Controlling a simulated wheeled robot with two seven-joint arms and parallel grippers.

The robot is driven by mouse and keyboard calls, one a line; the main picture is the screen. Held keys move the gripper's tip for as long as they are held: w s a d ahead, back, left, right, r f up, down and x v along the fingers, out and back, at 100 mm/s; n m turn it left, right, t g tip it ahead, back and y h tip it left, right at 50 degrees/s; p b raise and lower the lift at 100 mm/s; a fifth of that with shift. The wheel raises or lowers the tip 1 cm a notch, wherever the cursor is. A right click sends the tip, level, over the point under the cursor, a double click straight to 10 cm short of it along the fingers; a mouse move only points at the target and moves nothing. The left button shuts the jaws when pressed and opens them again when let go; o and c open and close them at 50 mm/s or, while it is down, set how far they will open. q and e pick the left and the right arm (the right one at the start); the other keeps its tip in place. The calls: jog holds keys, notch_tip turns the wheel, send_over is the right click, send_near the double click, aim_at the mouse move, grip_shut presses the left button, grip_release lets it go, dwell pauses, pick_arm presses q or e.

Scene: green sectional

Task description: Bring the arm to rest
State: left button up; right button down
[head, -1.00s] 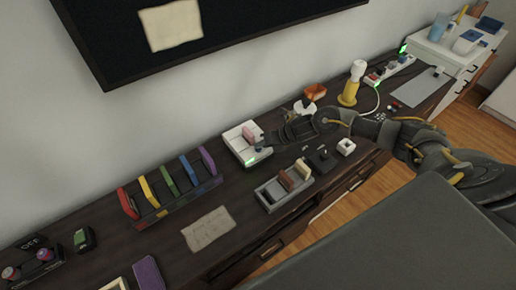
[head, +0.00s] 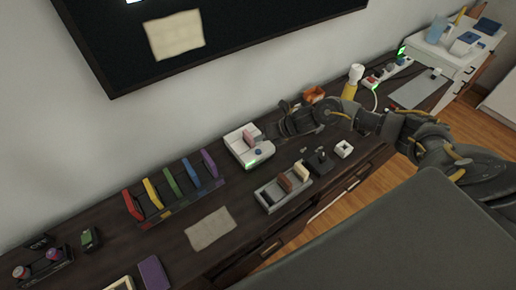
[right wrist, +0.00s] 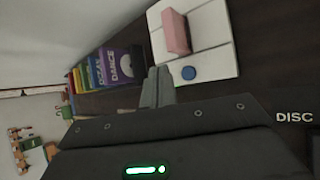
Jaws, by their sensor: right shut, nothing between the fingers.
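My right arm comes in from the right in the head view. Its gripper (head: 287,122) is shut and empty, held over the dark shelf close to the right side of a white device. In the right wrist view the shut fingers (right wrist: 157,88) show beside the white device (right wrist: 200,45), which has a pink block (right wrist: 175,31) and a blue button (right wrist: 188,73). The white device also shows in the head view (head: 237,150), with a green light at its front. I cannot tell the exact gap between fingers and device. My left gripper is not in view.
A grey tray (head: 270,198) with upright blocks stands in front. A joystick (head: 320,160) and a white cube (head: 344,149) are to its right. A yellow-and-white bottle (head: 352,82) and an orange object (head: 314,95) stand behind the arm. Coloured cases (head: 172,190) stand left.

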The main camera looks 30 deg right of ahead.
jog(key=shift+r, duration=0.7)
jog(key=shift+f, duration=0.1)
